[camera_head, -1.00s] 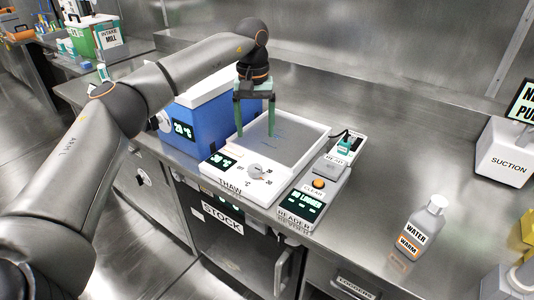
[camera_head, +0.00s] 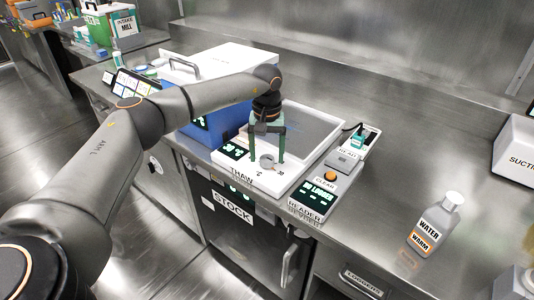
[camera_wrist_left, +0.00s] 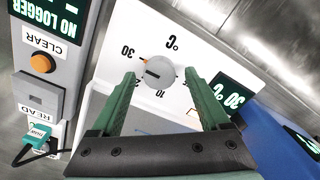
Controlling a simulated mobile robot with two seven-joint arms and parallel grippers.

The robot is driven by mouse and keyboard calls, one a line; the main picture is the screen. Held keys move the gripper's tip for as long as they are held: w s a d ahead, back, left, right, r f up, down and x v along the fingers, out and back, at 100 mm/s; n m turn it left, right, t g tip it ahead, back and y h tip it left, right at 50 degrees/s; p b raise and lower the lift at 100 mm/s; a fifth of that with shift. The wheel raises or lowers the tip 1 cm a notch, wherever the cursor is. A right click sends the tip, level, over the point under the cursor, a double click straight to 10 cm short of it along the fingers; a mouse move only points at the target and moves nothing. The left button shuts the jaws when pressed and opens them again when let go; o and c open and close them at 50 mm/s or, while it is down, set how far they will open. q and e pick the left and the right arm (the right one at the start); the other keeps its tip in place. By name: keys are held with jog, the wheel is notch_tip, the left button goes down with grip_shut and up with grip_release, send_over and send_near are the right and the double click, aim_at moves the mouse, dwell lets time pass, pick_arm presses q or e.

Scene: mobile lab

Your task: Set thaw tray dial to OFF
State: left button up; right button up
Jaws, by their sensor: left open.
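The thaw tray (camera_head: 228,162) is a white unit with a grey plate, standing on the steel bench in the head view. Its dial (camera_head: 267,161) is a round grey knob on the front panel. In the left wrist view the dial (camera_wrist_left: 159,72) shows a dark pointer mark, directed toward the orange tick near "30". The tray's display (camera_wrist_left: 231,97) reads 30 °C. My left gripper (camera_head: 267,160) is open above the front panel, its green fingers on either side of the dial. My right gripper is not in view.
The logger reader (camera_head: 318,198) with an orange button stands right of the tray. A blue box (camera_head: 203,133) with a white lid is to the left. A water bottle (camera_head: 436,225) stands on the bench at right, with clear steel between.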

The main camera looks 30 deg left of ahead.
pick_arm(q)
jog(key=shift+c, duration=0.4)
grip_shut()
